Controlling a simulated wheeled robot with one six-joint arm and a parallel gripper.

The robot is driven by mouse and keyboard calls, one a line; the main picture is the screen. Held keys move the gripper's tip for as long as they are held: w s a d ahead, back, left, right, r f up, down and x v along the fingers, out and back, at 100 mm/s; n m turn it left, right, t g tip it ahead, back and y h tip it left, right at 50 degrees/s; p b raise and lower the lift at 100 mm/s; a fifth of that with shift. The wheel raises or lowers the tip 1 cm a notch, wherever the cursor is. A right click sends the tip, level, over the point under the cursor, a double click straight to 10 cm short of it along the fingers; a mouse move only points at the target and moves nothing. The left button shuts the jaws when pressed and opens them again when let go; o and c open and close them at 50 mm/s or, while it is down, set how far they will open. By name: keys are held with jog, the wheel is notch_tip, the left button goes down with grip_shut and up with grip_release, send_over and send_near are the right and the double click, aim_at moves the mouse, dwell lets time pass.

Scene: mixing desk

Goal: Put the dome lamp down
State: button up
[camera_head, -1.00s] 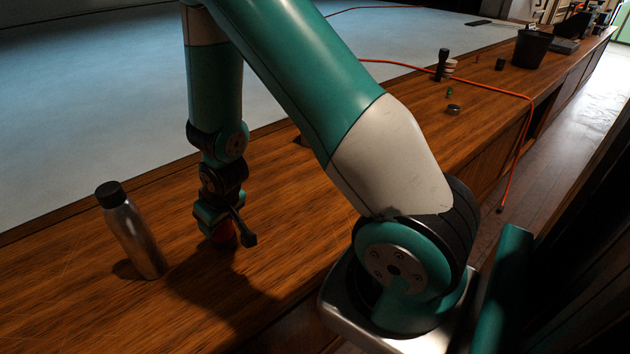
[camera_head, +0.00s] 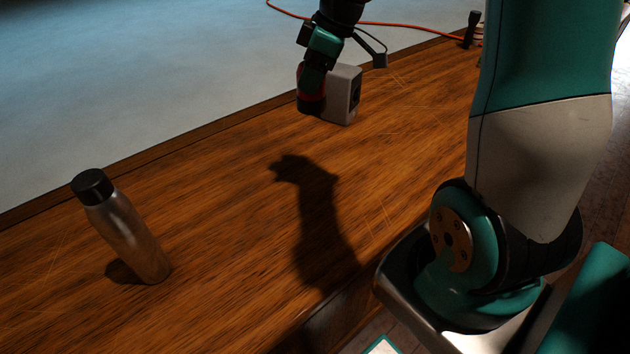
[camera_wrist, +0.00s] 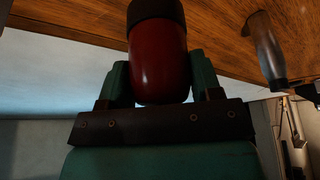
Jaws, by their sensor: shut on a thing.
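The dome lamp (camera_wrist: 158,62) has a glossy dark red dome and a black end. My gripper (camera_wrist: 160,82) is shut on it, with one teal finger on each side of the red dome. In the head view the lamp (camera_head: 312,104) shows as a small dark red shape under my gripper (camera_head: 311,86), partly hidden by it. It is in front of a grey box and overlaps its left side in the picture. Whether the lamp touches the box or the desk, I cannot tell.
The grey box (camera_head: 342,96) stands on the wooden desk (camera_head: 220,200). A metal bottle with a black cap (camera_head: 127,238) stands at the left and also shows in the wrist view (camera_wrist: 266,48). An orange cable (camera_head: 400,25) runs behind. The desk between bottle and box is clear.

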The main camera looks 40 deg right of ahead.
jog(key=shift+s+d+f, duration=0.15)
jog(key=shift+s, duration=0.05)
notch_tip(320, 180, down, 19)
jog(key=shift+f, duration=0.1)
dwell(0.3)
jog(key=o, duration=1)
jog(key=shift+o, duration=0.2)
